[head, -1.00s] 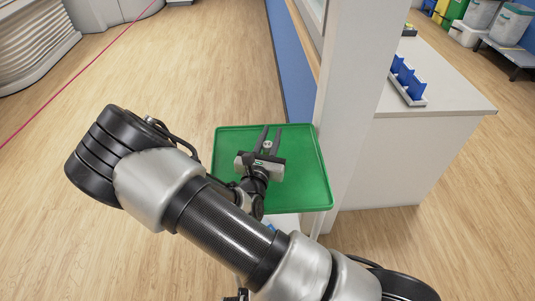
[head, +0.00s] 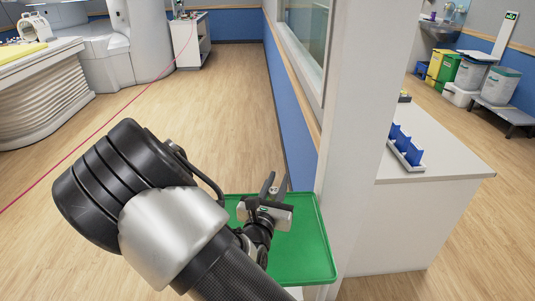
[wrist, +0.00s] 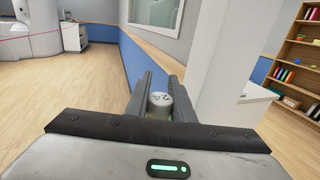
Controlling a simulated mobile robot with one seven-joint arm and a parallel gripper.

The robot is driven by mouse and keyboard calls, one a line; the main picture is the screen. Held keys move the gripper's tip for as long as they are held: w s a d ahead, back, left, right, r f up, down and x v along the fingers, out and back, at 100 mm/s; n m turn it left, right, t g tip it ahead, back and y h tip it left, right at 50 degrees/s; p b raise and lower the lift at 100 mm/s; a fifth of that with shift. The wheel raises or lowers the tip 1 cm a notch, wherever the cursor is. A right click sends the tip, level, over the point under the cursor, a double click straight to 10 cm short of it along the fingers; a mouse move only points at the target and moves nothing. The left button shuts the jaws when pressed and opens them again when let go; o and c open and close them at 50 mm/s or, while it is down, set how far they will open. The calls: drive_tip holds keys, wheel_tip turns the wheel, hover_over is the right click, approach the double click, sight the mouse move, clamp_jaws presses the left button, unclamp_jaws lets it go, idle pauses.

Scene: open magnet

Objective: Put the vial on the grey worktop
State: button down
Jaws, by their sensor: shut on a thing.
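My gripper (head: 273,184) is above the green tray (head: 318,262), with its fingers pointing away from me. In the wrist view my gripper (wrist: 160,88) is shut on the vial (wrist: 159,104), a small pale cylinder with a dark mark on its top, held between the two fingers. In the head view the vial is hard to make out. A counter with a pale grey-white worktop (head: 450,158) stands to the right, beyond a white pillar. Part of a pale top (wrist: 250,90) also shows at the right in the wrist view.
The white pillar (head: 365,120) and windowed wall (head: 290,95) stand between my gripper and the counter. A rack with blue dividers (head: 405,150) occupies the worktop's left part; its right part is clear. A white cabinet (head: 190,38) stands far back.

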drive_tip(key=s+d+r+m+g+h, duration=0.1)
drive_tip(key=s+d+r+m+h, duration=0.15)
drive_tip(key=s+d, duration=0.45)
wheel_tip(320, 180, up, 8)
drive_tip(key=w+d+p, duration=0.1)
drive_tip(key=p, duration=1.3)
drive_tip(key=shift+w+f+n+h, duration=0.1)
drive_tip(key=shift+f+n+h, duration=0.15)
drive_tip(key=w+a+f+n+t+y+b, duration=0.1)
drive_tip(key=w+a+f+n+y+b, duration=0.15)
drive_tip(key=w+a+f+b, duration=1.05)
drive_tip(key=shift+y, duration=0.35)
drive_tip(key=s+f+b, duration=0.1)
drive_tip(key=f, duration=0.1)
drive_tip(key=s+f+b, duration=0.1)
drive_tip(key=f, duration=0.1)
drive_tip(key=s+d+f+b, duration=0.1)
drive_tip(key=f+b, duration=0.1)
drive_tip(key=shift+s+f, duration=0.3)
drive_tip(key=shift+f, duration=0.05)
drive_tip(key=shift+f, duration=0.1)
